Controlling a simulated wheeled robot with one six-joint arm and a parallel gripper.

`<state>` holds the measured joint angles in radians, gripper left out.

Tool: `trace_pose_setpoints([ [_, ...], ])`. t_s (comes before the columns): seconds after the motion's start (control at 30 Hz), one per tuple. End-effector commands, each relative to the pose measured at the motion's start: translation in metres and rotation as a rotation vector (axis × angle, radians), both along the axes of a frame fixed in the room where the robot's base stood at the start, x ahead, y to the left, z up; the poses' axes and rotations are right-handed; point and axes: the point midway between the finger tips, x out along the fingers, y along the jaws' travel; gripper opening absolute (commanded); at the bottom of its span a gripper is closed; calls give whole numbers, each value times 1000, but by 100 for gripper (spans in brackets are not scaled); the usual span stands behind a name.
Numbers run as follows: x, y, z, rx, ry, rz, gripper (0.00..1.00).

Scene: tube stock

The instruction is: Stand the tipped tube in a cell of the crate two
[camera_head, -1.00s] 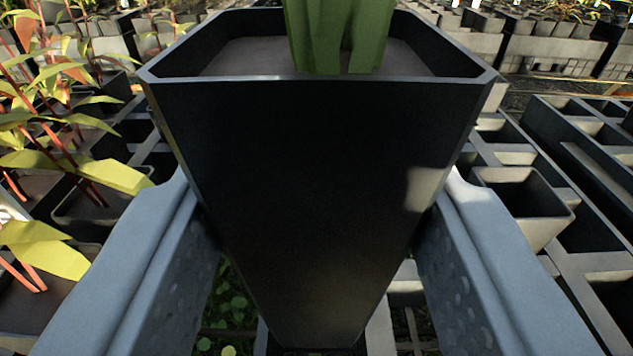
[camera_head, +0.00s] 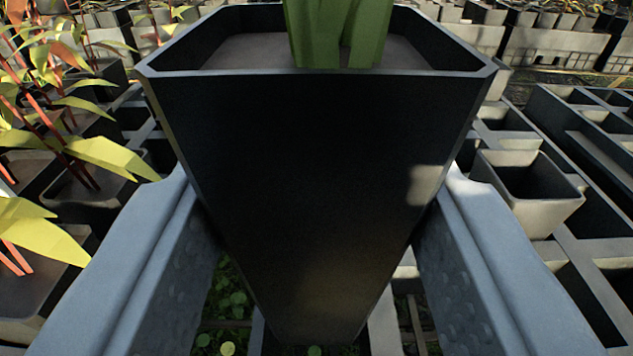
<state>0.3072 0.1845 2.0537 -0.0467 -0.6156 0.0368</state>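A dark, square, tapered tube (camera_head: 310,170) with a green stem (camera_head: 338,32) in it fills the middle of the view. It is upright between the two grey-blue fingers of my gripper (camera_head: 318,235), which press on its left and right sides. Its narrow lower end reaches down toward a crate cell (camera_head: 382,318) with pale walls. I cannot tell whether the foot is inside the cell or above it, because the tube hides most of the crate below.
On the left, tubes with yellow and red leafy plants (camera_head: 95,150) stand close to my left finger. On the right, an empty grey tube (camera_head: 530,195) stands in a crate with dark open cells (camera_head: 585,150). More crates (camera_head: 555,45) line the back.

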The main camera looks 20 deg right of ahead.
Motion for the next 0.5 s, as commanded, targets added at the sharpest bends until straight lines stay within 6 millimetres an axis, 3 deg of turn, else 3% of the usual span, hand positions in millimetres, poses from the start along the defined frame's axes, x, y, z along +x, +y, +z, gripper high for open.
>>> trace_pose_setpoints([
  [0.5, 0, 0, -16, 0, 0, 0, 16],
])
